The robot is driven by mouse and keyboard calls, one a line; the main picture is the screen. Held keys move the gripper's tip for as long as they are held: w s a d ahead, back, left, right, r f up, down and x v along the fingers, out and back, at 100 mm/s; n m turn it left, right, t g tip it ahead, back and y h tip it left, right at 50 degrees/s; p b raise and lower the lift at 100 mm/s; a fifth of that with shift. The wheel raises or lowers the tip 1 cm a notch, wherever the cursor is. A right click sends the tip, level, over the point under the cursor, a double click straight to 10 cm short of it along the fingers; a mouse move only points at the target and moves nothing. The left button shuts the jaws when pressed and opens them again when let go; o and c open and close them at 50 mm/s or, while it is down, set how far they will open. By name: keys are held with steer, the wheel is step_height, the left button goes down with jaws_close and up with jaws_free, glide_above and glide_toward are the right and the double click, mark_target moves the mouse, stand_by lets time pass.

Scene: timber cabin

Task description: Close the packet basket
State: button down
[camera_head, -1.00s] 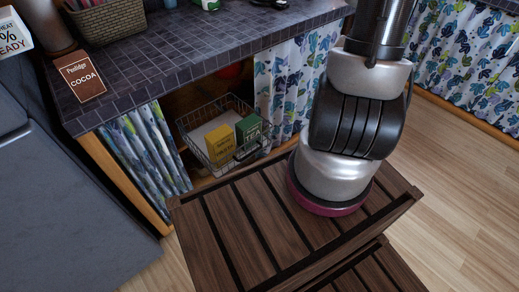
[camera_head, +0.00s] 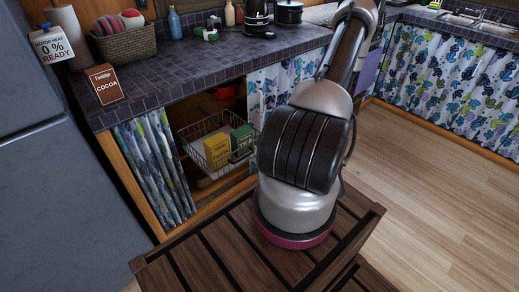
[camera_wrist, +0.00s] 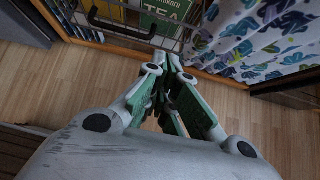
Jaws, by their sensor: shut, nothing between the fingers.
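The packet basket (camera_head: 193,136) is a wire basket under the tiled counter, between two parted curtains. It sticks out of the cupboard opening. A yellow packet (camera_head: 217,151) and a green packet (camera_head: 242,138) stand in it. In the wrist view the basket's wire front (camera_wrist: 122,29) runs along the top, with the green tea packet (camera_wrist: 168,15) and part of the yellow packet (camera_wrist: 112,12) behind it. My gripper (camera_wrist: 165,75) is shut and empty, with its tips close to the basket's front; I cannot tell whether they touch. In the head view my arm hides it.
A patterned curtain (camera_head: 154,160) hangs left of the opening and another (camera_head: 281,85) right of it. A grey fridge (camera_head: 45,165) stands at the left. A cocoa box (camera_head: 105,85) is on the counter. Wooden floor (camera_head: 440,170) lies open at the right.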

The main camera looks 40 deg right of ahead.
steer(key=x, duration=0.4)
steer(key=w+r+x, duration=0.1)
steer(key=x, duration=0.3)
steer(key=w+r+x, duration=0.1)
steer(key=x, duration=0.3)
steer(key=shift+w+f, duration=0.15)
